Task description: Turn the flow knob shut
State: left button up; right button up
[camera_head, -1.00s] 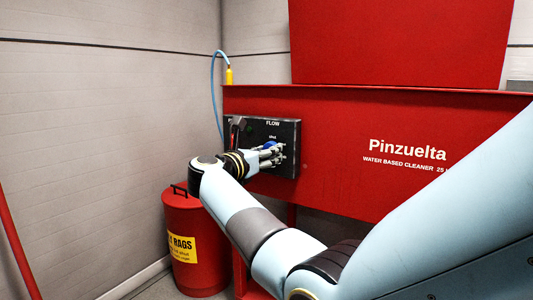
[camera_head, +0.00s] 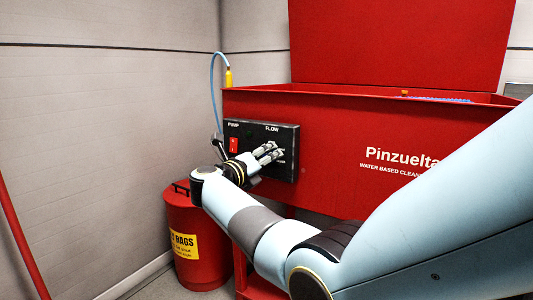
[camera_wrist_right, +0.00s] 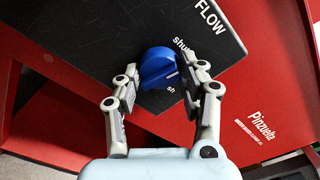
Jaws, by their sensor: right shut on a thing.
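The blue flow knob (camera_wrist_right: 156,66) sits on the black control panel (camera_head: 287,171), below the word FLOW. In the right wrist view it is between the two fingers of my right gripper (camera_wrist_right: 160,76), which is shut on it. A pale line shows on the knob's right side, beside the right finger. Labels beginning "sh" show above and below, partly hidden by that finger. In the head view my right gripper (camera_head: 271,152) reaches the panel's right half and hides most of the knob. My left gripper is not in view.
A red PUMP switch (camera_head: 233,145) is left of the knob on the panel. The panel is on the red Pinzuelta tank (camera_head: 345,150). A red rags bin (camera_head: 196,245) stands below left. A blue hose (camera_head: 213,85) rises behind the panel.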

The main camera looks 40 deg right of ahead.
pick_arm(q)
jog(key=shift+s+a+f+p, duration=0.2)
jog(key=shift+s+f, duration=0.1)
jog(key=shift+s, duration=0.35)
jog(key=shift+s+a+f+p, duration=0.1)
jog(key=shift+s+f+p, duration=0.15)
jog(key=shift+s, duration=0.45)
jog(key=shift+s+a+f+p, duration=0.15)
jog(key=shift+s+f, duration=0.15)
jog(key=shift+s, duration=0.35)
pick_arm(e)
jog(key=shift+n, duration=1.5)
jog(key=o, duration=1.2)
jog(key=v, duration=0.7)
jog(key=shift+s+a, duration=0.1)
jog(key=shift+a, duration=0.2)
jog(key=shift+f, duration=0.1)
